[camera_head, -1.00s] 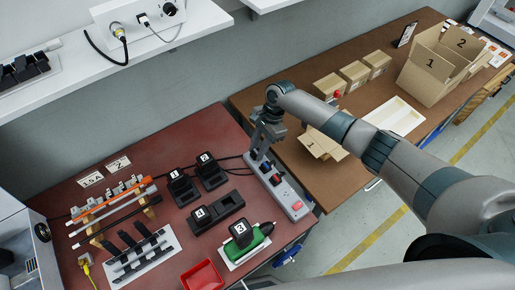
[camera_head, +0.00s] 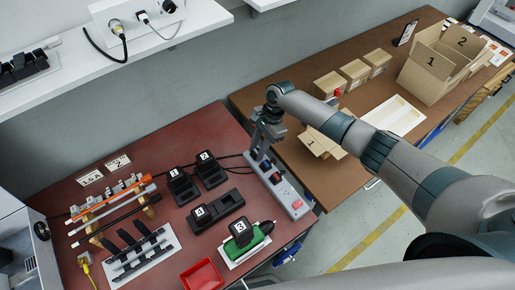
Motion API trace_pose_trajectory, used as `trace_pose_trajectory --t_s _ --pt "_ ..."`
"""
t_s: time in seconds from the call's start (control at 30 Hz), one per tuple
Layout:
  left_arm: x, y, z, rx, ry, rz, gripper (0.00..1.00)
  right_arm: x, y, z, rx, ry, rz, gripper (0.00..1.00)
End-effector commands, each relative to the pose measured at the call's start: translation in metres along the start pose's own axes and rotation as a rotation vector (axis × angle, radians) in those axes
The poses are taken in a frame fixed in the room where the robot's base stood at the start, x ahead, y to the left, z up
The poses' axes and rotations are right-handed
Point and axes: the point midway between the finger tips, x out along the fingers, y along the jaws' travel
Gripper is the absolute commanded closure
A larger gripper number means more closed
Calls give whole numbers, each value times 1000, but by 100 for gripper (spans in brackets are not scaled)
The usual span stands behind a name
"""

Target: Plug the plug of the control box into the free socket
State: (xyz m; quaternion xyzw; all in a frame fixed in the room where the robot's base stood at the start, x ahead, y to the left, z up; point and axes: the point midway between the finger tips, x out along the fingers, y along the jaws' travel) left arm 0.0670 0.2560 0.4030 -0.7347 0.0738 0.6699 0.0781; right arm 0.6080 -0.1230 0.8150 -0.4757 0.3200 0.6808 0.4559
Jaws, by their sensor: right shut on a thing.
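The grey power strip (camera_head: 296,207) lies along the right edge of the red-brown table, with dark sockets and a red switch at its near end. My right gripper (camera_head: 257,153) is over the far end of the strip, pointing down. It is shut on the plug, which is dark, small and mostly hidden by the fingers. I cannot tell whether the plug is seated in a socket or just above it. A white control box (camera_head: 140,22) with a knob and cables stands on the shelf at the top left. My left gripper is not in view.
A red tray (camera_head: 203,276) is at the front. A rack with orange and dark rods (camera_head: 112,208) is at left. Cardboard boxes (camera_head: 430,75) stand on the brown table at right.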

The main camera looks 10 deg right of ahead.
Motion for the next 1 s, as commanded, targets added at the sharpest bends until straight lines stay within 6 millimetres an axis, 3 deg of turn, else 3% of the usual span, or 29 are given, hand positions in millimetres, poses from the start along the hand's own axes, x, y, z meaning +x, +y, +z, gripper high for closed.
trace_pose_trajectory --t_s 0.37,0.4,0.5,1.0 --pt "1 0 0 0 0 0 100 2 0 -1 0 0 0 100" --pt "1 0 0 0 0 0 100 2 0 -1 0 0 0 70" --pt "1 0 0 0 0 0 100 2 0 -1 0 0 0 52" --pt "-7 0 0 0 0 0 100 -6 0 0 1 0 1 52"
